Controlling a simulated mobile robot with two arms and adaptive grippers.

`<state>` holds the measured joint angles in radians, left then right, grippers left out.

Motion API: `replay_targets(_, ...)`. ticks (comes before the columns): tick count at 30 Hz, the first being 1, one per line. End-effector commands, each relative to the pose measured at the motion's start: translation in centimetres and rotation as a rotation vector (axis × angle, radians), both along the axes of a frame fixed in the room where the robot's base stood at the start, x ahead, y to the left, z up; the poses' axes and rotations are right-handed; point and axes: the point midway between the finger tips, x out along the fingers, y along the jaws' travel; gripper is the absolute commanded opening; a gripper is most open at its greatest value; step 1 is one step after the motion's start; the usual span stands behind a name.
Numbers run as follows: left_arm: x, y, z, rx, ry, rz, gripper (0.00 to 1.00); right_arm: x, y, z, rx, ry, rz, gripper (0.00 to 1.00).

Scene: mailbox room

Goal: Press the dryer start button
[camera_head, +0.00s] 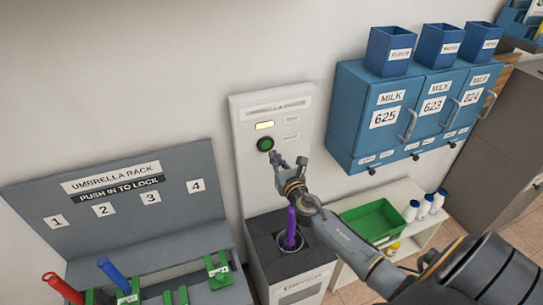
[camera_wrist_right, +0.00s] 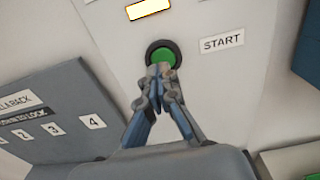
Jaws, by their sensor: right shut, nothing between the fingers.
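The umbrella dryer is a white upright panel (camera_head: 291,115) above a grey base (camera_head: 297,265). Its green round start button (camera_head: 265,144) has a dark ring, and a lit yellow display (camera_head: 264,126) sits above it. A purple umbrella (camera_head: 291,228) stands in the dryer's opening. My right gripper (camera_head: 276,156) is shut and empty, its tips just by the button. In the right wrist view the fingertips (camera_wrist_right: 162,68) overlap the lower part of the green button (camera_wrist_right: 163,55), beside a START label (camera_wrist_right: 222,43). I cannot tell whether they touch it. My left gripper is not in view.
A grey umbrella rack (camera_head: 130,200) with numbered slots and red and blue umbrellas stands at left. Blue milk boxes (camera_head: 385,115) hang on the wall at right. A shelf below holds a green bin (camera_head: 372,219) and white bottles (camera_head: 424,206).

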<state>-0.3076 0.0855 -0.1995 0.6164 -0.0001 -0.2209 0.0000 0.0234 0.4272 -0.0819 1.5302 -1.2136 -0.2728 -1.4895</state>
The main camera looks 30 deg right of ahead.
Motion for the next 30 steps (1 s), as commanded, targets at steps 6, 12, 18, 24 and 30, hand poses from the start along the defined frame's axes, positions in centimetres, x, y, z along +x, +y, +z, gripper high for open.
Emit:
replay_targets(6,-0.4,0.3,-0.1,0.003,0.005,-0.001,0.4,-3.1,0.7,-0.1,-0.002,0.002,0.001,0.0)
replay_targets(12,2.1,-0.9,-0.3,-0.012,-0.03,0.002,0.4,-6.3,1.4,-0.1,0.0,0.004,0.0,0.0)
replay_targets(18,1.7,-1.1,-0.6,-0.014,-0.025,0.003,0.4,-8.1,1.8,0.0,-0.001,0.002,0.0,0.0)
replay_targets(24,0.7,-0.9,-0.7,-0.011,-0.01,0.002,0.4,-8.4,1.9,0.1,-0.001,0.002,-0.001,0.0)
replay_targets(30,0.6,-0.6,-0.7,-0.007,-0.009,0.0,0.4,-8.4,1.9,0.1,-0.001,0.002,0.0,0.0)
